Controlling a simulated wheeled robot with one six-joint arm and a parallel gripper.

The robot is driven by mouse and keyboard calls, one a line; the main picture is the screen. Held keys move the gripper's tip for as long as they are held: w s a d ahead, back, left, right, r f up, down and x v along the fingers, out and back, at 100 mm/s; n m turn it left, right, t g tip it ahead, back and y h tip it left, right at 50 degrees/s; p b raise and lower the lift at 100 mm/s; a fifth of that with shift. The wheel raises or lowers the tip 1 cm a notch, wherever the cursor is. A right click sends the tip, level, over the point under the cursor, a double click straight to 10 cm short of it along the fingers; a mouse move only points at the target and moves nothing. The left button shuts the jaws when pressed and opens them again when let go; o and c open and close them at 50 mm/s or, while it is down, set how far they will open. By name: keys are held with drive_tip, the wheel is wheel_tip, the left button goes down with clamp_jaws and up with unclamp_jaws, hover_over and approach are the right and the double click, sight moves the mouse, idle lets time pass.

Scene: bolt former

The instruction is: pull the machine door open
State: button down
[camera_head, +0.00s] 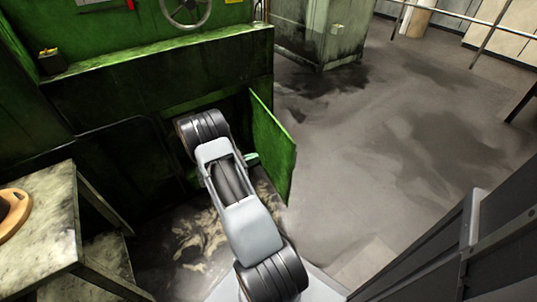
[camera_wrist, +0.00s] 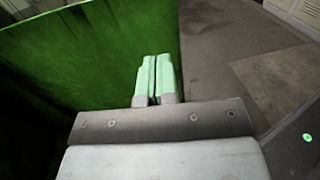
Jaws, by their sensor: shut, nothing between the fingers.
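The green machine door (camera_head: 274,150) stands swung out from the dark opening in the lower front of the green machine. Its free edge points toward the floor on the right. My gripper (camera_head: 251,158) is at the door's left side, the one facing the opening, partly hidden by my arm. In the wrist view my two pale green fingers (camera_wrist: 154,80) are together with nothing between them. They overlap the green door (camera_wrist: 90,65) near its right edge. I cannot tell whether the fingertips touch it.
The green machine (camera_head: 110,100) with a handwheel (camera_head: 186,10) fills the upper left. A worn table (camera_head: 45,225) stands at lower left. A green cabinet (camera_head: 320,32) is at the back. The stained floor (camera_head: 390,140) right of the door is clear.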

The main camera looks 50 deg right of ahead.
sight(290, 147)
drive_tip(key=b+x, duration=0.3)
drive_tip(key=x, duration=1)
drive_tip(key=shift+d, duration=0.1)
